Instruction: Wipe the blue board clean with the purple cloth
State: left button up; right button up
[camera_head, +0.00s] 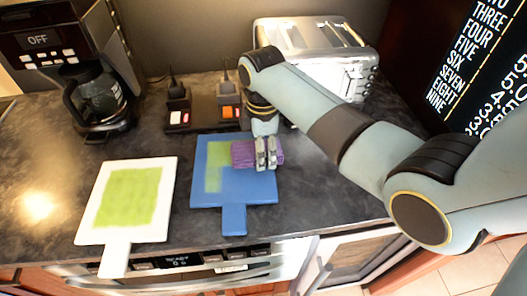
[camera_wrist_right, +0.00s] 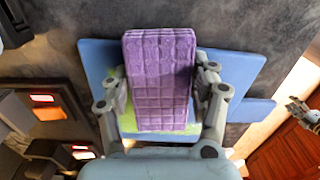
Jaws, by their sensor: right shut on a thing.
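The blue board (camera_head: 250,189) lies flat on the dark counter with its handle toward the front edge. A green smear (camera_head: 216,172) covers part of its left side; the right side that shows is blue. My right gripper (camera_head: 266,154) is shut on the purple cloth (camera_head: 243,153), a thick block-like pad, over the upper middle of the board. In the right wrist view the purple cloth (camera_wrist_right: 160,75) sits between the two fingers, with the blue board (camera_wrist_right: 225,75) behind it and some green beside it. I cannot tell whether the cloth touches the board.
A white board (camera_head: 168,185) with a green patch lies to the left. The counter between the boards is clear.

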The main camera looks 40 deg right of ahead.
jog(key=shift+s+r, duration=0.1)
jog(key=shift+r+p, duration=0.45)
jog(key=shift+r, duration=3.5)
